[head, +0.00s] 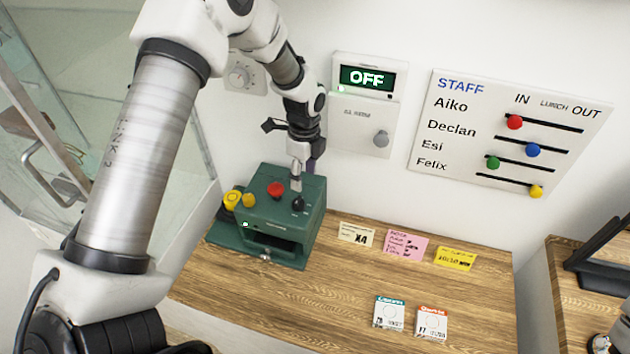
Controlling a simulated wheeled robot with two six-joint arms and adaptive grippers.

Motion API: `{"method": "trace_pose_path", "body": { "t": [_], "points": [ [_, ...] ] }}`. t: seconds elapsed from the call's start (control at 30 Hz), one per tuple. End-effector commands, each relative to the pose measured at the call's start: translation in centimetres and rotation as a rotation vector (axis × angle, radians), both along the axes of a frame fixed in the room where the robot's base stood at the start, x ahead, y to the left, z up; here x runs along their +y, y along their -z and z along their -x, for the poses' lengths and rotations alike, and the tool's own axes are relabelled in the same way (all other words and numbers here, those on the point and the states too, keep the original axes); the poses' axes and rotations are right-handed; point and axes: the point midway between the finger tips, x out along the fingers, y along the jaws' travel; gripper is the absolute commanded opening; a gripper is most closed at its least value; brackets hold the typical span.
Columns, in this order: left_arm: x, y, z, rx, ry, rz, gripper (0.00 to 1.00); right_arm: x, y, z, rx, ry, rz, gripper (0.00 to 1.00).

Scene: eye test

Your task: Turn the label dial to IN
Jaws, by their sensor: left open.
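A green machine (256,222) stands on the wooden counter below the wall panels. On its top are a black dial (298,204) at the right, a red button (276,189) and yellow knobs (233,198) at the left. I take the black dial to be the label dial; its markings are too small to read. My left gripper (297,178) points down right above the black dial and is open. I cannot tell if its fingertips touch the dial.
A wall panel (353,115) reads OFF and has a grey knob (380,139). A staff board (511,125) hangs right of it. Several notes, such as the pink one (408,245), and two labelled packets (389,313) lie on the counter (330,290). A glass cabinet stands left.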

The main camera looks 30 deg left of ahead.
Motion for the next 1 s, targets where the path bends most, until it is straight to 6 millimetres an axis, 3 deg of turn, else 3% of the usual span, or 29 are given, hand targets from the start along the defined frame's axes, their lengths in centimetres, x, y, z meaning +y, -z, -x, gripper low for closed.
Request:
{"method": "trace_pose_path", "body": {
  "t": [0.4, 0.7, 0.87, 1.0],
  "points": [
    [0.0, 6.6, 0.6, 0.003, -0.001, 0.0, 0.59, 0.0, -2.9, 0.1, 0.003, 0.0, 0.0, 0.4],
    [-0.1, 7.5, 0.6, 0.0, -0.002, 0.0, 0.59, 0.0, -2.8, 0.0, 0.002, 0.0, 0.0, 0.4],
    [-0.1, 7.5, 0.6, 0.001, -0.002, 0.0, 0.02, 0.0, -2.8, 0.1, 0.003, 0.0, 0.0, 0.4],
    [-0.1, 7.5, 0.7, 0.003, -0.002, 0.0, 0.0, 0.0, -2.8, 0.0, 0.003, 0.0, 0.0, 0.4]
  ]
}}
